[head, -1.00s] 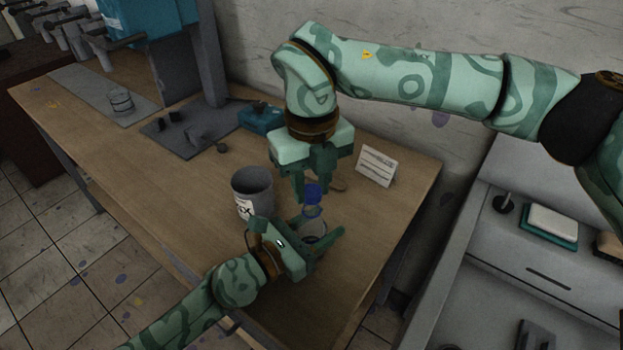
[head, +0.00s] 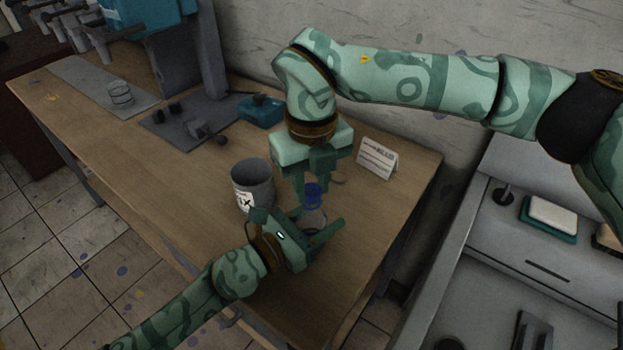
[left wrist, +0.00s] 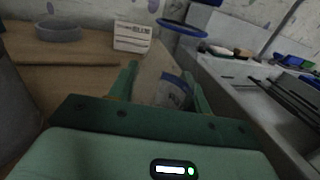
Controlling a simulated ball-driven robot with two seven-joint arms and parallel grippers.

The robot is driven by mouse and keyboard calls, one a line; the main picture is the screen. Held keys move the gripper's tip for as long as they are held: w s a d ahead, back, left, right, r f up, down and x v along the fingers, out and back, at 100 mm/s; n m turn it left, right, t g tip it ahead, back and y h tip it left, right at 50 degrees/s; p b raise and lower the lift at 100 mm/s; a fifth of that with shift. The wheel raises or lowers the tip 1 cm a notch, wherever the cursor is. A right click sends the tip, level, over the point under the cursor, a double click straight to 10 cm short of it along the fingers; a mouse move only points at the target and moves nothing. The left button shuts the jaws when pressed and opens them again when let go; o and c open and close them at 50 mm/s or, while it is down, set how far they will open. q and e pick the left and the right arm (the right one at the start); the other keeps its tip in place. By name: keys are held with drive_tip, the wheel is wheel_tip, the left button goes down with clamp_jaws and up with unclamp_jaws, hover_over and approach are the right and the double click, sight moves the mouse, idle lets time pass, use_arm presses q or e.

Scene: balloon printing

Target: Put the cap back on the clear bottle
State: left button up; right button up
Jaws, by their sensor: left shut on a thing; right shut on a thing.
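My left gripper (head: 316,222) is shut on the clear bottle (head: 313,217), which stands upright between its fingers near the table's right end. In the left wrist view the bottle (left wrist: 163,84) sits between the fingertips, with a blue-marked label low on it. My right gripper (head: 313,180) points down from above and is shut on the blue cap (head: 313,191). The cap is right over the bottle's neck. I cannot tell whether it touches or is seated. A blue ring shows at the top of the left wrist view.
A grey labelled can (head: 253,185) stands close to the left of the bottle. A white sign card (head: 377,158) stands behind to the right. A teal box (head: 261,110) and a dark plate are farther back. The wooden table's (head: 185,183) middle left is clear.

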drive_tip(key=shift+f, duration=0.4)
